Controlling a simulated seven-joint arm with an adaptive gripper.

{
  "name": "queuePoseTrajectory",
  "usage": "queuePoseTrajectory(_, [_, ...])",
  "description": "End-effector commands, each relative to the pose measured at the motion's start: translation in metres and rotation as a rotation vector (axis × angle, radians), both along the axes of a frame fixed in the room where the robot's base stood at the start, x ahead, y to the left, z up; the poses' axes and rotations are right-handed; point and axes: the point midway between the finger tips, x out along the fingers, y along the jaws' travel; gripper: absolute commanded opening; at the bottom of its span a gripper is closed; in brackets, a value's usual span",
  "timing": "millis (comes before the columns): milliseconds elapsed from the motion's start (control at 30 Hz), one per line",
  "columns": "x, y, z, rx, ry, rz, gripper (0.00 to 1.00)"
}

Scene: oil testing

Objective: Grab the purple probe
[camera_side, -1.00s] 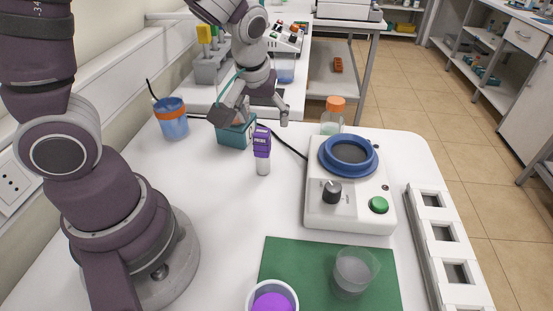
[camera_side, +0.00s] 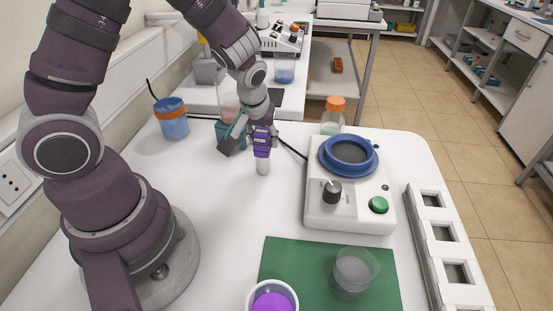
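The purple probe (camera_side: 262,143), with a purple body and a pale lower end, stands upright on the white table left of the white device. My gripper (camera_side: 252,142) is low over the table, right by the probe and partly behind it in this view. Its left finger stands out to the left of the probe, apart from it. The right finger is mostly hidden behind the probe's top. The fingers look spread, and I see no grip on the probe. Whether the right finger touches it cannot be told.
A teal box (camera_side: 222,129) is partly hidden behind my gripper. A blue cup with an orange band (camera_side: 171,122) stands left. The white device (camera_side: 346,207) and an orange-capped bottle (camera_side: 334,110) are right. A green mat (camera_side: 290,262) holds a clear beaker (camera_side: 353,275).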

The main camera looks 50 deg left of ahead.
Motion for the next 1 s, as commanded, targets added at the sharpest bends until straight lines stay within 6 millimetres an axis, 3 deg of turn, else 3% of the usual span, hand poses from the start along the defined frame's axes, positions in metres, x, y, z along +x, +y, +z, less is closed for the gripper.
queuePoseTrajectory(33, [0.0, 0.0, 0.0, 0.0, 0.0, 0.0, 0.21])
queuePoseTrajectory(200, [0.0, 0.0, 0.0, 0.0, 0.0, 0.0, 0.0])
queuePoseTrajectory(567, [0.001, 0.0, 0.007, 0.0, -0.003, 0.0, 0.0])
queuePoseTrajectory(900, [0.001, 0.0, 0.084, -0.001, -0.008, 0.0, 0.0])
queuePoseTrajectory(1000, [-0.001, 0.003, 0.096, 0.001, -0.004, 0.023, 0.0])
